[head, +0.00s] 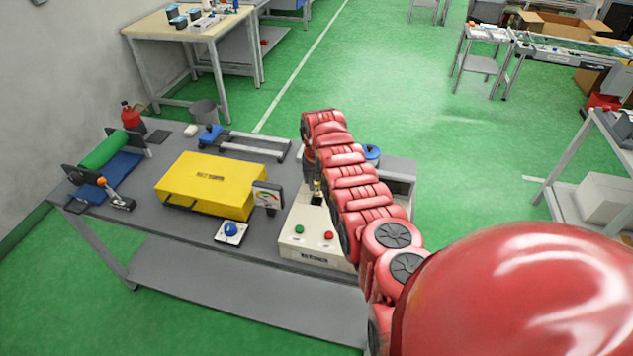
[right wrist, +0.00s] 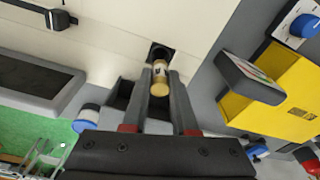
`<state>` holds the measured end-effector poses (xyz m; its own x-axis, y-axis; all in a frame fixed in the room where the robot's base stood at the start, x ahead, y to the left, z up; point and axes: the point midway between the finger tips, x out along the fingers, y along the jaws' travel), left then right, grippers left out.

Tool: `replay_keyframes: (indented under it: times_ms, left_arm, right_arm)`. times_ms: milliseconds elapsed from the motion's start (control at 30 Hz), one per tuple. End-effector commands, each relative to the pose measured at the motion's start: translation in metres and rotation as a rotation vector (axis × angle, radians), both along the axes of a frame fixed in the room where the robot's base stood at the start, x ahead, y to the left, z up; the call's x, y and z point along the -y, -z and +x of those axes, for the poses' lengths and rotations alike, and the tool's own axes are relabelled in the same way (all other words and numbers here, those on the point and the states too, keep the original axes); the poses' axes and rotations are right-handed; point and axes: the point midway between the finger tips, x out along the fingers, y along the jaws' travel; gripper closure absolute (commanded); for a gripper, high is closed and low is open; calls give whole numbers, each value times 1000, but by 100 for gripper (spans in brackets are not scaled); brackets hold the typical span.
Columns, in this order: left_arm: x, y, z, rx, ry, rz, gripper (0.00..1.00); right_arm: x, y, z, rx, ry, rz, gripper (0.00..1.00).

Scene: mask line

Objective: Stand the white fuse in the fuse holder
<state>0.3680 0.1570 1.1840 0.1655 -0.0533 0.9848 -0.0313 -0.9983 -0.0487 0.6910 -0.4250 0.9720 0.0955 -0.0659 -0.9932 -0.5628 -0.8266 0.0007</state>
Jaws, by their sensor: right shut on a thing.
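The white fuse (right wrist: 159,78) is between the fingertips of my right gripper (right wrist: 160,72) in the right wrist view. It has a pale body with a dark mark and a gold cap at its near end. Its far end meets a dark round opening, the fuse holder (right wrist: 160,50), in the cream panel. I cannot tell whether the end is inside it. In the head view my right gripper (head: 316,182) is over the cream box (head: 309,243), and my red arm partly hides it. My left gripper is not in view.
The cream box has a green button and a red button in front. A yellow case (head: 207,183), a meter (head: 267,197) and a blue button (head: 230,230) are to its left on the grey table (head: 165,212). A dark tray (right wrist: 42,86) shows in the right wrist view.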

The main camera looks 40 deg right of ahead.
Motion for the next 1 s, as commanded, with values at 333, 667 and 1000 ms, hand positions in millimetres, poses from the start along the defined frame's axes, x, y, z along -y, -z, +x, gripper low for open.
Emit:
replay_keyframes:
  times_ms: [333, 667, 1000]
  left_arm:
    - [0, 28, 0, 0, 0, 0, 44]
    - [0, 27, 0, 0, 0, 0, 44]
    - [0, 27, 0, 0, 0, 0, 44]
  right_arm:
    - [0, 34, 1, 3, -1, -1, 100]
    - [0, 36, -1, -2, -1, 1, 100]
    - [-1, 36, -2, -5, -1, 2, 100]
